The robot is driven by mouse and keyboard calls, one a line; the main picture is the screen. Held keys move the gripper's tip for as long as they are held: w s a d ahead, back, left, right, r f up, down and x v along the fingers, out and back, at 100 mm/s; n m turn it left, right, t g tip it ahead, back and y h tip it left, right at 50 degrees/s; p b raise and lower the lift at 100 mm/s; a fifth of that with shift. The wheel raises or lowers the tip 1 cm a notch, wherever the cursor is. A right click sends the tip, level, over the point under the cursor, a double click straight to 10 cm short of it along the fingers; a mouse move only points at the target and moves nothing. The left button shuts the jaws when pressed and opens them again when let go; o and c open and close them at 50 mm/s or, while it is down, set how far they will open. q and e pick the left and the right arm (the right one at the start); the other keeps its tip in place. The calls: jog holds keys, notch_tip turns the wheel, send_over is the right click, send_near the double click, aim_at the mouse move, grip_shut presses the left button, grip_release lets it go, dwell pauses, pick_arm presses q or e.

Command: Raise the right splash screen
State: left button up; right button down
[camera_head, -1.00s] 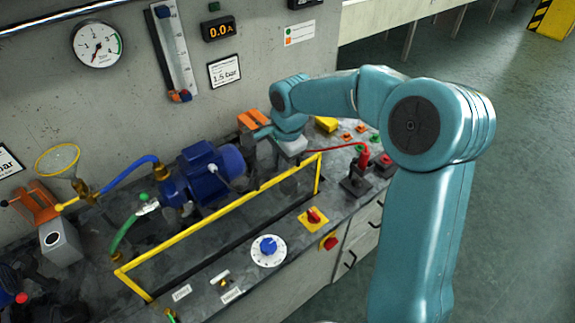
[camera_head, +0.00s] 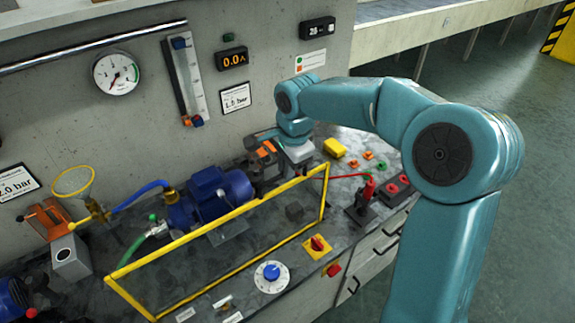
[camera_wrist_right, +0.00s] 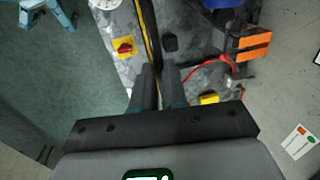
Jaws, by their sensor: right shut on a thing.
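The right splash screen (camera_head: 215,226) is a clear panel in a yellow frame, standing along the bench in front of the blue pump motor (camera_head: 212,193). Its top rail is well above its lower rail, and the bench shows through it. My right gripper (camera_wrist_right: 157,74) is shut on the top rail, which runs between the fingers in the wrist view. In the head view my right gripper is at the rail's far right end, its fingertips largely hidden by the wrist. My left gripper is in neither view.
A red rotary switch on a yellow plate (camera_head: 317,246) and a white dial with a blue knob (camera_head: 271,276) sit in front of the screen. A red-handled device (camera_head: 364,203) and red cable are right of it. The wall with gauges (camera_head: 117,74) stands behind.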

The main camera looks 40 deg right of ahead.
jog(key=c, duration=1.2)
grip_release()
jog(key=shift+w+r, duration=0.1)
jog(key=shift+r, duration=0.3)
jog(key=shift+o, duration=0.2)
jog(key=shift+s, duration=0.2)
jog(key=shift+w+f, duration=0.1)
jog(key=shift+r, duration=0.35)
jog(key=s+r, duration=0.3)
jog(key=r, duration=1.2)
jog(key=shift+s+a+r, duration=0.2)
